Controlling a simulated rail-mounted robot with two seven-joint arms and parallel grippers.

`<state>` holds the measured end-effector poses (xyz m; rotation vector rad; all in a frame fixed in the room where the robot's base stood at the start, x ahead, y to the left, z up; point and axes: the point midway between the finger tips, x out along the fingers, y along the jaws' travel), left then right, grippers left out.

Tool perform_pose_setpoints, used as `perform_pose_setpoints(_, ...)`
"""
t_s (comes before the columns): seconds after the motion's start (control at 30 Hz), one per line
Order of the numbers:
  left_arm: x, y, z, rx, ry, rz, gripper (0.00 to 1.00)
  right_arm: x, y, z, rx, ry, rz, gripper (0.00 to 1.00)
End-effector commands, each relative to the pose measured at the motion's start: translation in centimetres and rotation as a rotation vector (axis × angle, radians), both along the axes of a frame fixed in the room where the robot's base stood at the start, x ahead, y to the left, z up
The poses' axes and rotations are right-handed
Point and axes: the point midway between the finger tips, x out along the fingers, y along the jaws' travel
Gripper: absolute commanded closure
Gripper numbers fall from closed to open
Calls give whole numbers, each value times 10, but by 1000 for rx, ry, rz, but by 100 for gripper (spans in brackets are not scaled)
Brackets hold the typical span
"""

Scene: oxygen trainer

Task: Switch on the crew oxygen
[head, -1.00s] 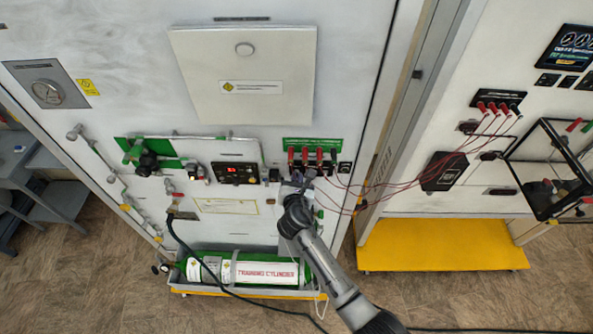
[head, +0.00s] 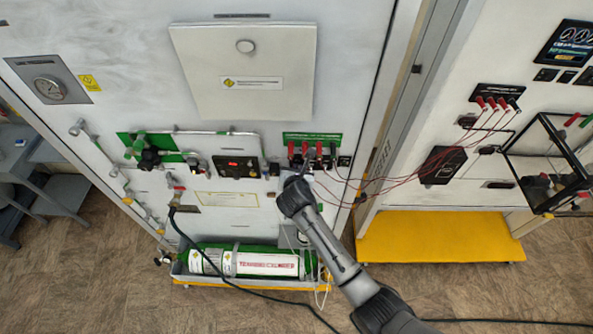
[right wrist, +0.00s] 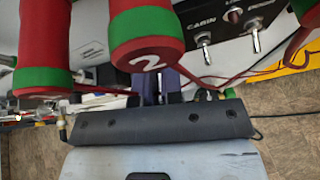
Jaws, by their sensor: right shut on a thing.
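A small black switch panel marked CABIN (right wrist: 230,25), with metal toggles, is close to the right. My left gripper is not in view.
A green training cylinder (head: 265,264) lies in a low tray at the wall's foot. A control box with a red display (head: 236,167) is left of the levers. Thin red cables (head: 400,182) run right to another panel. A black hose (head: 190,240) trails to the floor.

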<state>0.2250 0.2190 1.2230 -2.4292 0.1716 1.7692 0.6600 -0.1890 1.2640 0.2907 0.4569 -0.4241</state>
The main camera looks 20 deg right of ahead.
Motion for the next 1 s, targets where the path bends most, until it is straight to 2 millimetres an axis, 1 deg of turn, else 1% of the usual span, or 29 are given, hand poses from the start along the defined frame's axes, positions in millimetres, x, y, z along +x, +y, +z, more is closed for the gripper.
perform_pose_setpoints(0.1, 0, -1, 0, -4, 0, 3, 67, 0, 0, 0, 1, 0, 0, 100)
perform_pose_setpoints(0.13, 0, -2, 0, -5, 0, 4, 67, 0, 0, 0, 1, 0, 0, 91)
perform_pose_setpoints(0.3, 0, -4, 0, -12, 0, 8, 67, 0, 0, 0, 0, -1, -1, 74)
perform_pose_setpoints(0.4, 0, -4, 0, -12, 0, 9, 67, 0, 0, 0, 0, -1, -1, 67)
perform_pose_setpoints(0.63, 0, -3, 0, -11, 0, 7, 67, 0, 0, 0, 0, -1, -1, 67)
perform_pose_setpoints(0.77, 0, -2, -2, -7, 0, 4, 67, -6, 2, 3, 0, -2, 0, 67)
perform_pose_setpoints(0.87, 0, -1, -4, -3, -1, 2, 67, -15, 6, 8, 1, -4, 0, 67)
perform_pose_setpoints(1.0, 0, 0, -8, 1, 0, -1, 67, -35, 14, 19, 1, -3, 1, 67)
